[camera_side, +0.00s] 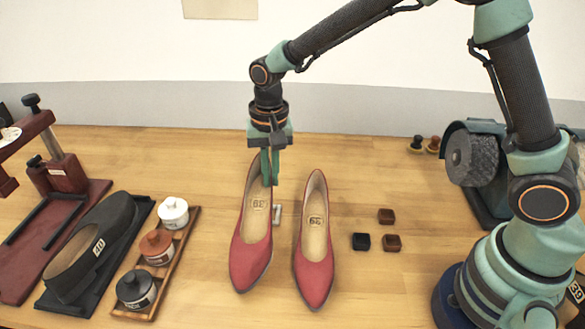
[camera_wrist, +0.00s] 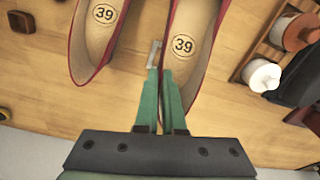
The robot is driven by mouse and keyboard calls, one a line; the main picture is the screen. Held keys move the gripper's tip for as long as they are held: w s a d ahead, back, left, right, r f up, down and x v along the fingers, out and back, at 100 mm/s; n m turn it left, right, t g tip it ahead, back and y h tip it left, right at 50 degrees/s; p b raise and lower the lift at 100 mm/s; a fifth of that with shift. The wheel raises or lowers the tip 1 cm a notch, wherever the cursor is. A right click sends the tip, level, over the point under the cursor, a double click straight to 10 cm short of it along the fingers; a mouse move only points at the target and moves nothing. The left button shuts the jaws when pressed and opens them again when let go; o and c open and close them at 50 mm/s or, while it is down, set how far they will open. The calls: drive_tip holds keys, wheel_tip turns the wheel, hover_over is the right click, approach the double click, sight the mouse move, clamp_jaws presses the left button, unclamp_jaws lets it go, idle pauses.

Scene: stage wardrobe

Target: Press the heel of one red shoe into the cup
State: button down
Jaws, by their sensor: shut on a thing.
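Two red pointed shoes with tan insoles marked 39 lie side by side, toes toward the front in the side view: the left one (camera_side: 251,263) and the right one (camera_side: 315,276). They also show in the wrist view, with the left shoe on the right (camera_wrist: 203,75) and the right shoe on the left (camera_wrist: 88,68). My gripper (camera_side: 270,180) points down at the rear of the left shoe. Its fingers (camera_wrist: 163,78) are shut on that shoe's side wall, one inside and one outside. Both heels are hidden. I cannot tell which thing is the cup.
A small grey piece (camera_side: 277,214) lies between the shoes. Dark and brown blocks (camera_side: 386,216) sit to the right, with a grinding wheel (camera_side: 471,160) behind. Left are a tray of jars (camera_side: 160,287), a black shoe (camera_side: 91,248) and a red-brown press (camera_side: 62,172).

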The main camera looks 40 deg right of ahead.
drive_tip(key=w+a, duration=0.7)
drive_tip(key=shift+w+a, duration=0.2)
drive_tip(key=shift+a, duration=0.05)
idle(0.9)
drive_tip(key=shift+f, duration=1.65)
idle(0.7)
drive_tip(key=c, duration=0.9)
unclamp_jaws()
drive_tip(key=shift+c, duration=0.2)
